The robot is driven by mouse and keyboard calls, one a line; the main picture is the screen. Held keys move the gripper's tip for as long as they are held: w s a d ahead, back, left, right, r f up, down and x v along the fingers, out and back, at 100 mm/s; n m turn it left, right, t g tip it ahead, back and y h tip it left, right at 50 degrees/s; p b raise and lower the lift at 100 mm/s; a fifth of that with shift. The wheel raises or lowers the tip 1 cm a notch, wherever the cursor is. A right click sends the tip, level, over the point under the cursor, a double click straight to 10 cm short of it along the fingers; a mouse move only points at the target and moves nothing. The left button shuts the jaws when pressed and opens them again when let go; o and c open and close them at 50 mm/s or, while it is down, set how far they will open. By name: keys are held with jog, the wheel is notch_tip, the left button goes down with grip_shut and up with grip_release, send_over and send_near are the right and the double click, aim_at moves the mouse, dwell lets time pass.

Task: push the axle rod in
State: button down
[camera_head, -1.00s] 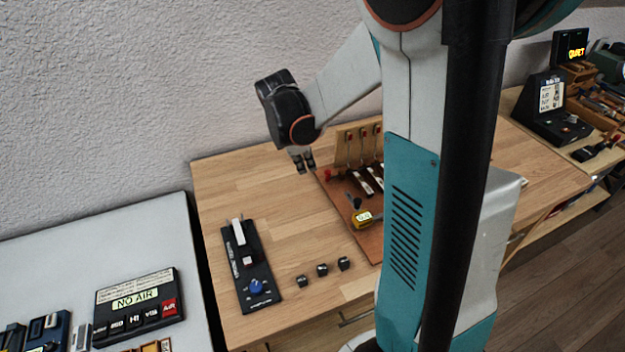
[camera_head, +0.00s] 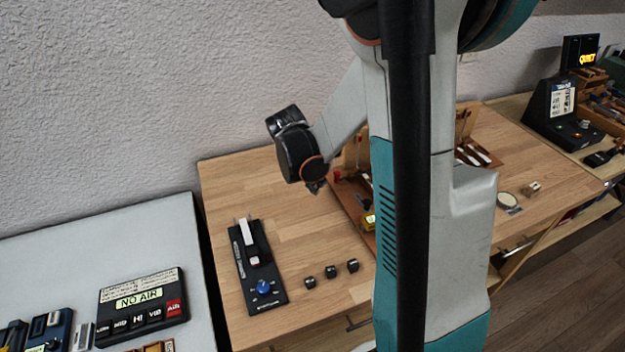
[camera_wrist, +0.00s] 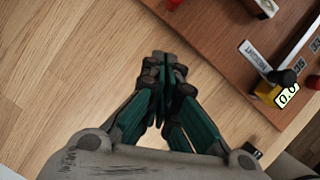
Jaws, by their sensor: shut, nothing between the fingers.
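The brown action board (camera_head: 345,190) lies on the wooden bench, partly hidden behind my arm. At its left edge is a small red end (camera_head: 337,176), which may be the axle rod's end; it also shows cut off at the top of the wrist view (camera_wrist: 173,3). How far the rod stands out cannot be told. My gripper (camera_head: 315,188) hangs just left of the board, above the bench. In the wrist view my gripper (camera_wrist: 165,60) has its fingers together with nothing between them, apart from the red end.
On the board are a yellow gauge (camera_wrist: 284,97), a dark lever and upright wooden parts with white-topped pieces (camera_head: 475,153). A black panel with a blue knob (camera_head: 264,287) and several small black blocks (camera_head: 331,272) lie nearer.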

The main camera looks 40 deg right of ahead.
jog(key=b+x, duration=0.1)
jog(key=x, duration=0.2)
jog(key=shift+d+f, duration=0.15)
jog(key=shift+d, duration=0.05)
jog(key=shift+w+d+b, duration=0.25)
jog(key=shift+d+b, duration=0.05)
jog(key=shift+d, duration=0.9)
jog(key=shift+w+d+r, duration=0.15)
jog(key=shift+d+r, duration=0.15)
jog(key=shift+d, duration=0.25)
jog(key=d, duration=0.2)
jog(key=s+d, duration=0.1)
jog(key=d, duration=0.1)
jog(key=shift+s+d, duration=0.1)
jog(key=shift+d, duration=0.2)
jog(key=shift+a, duration=0.1)
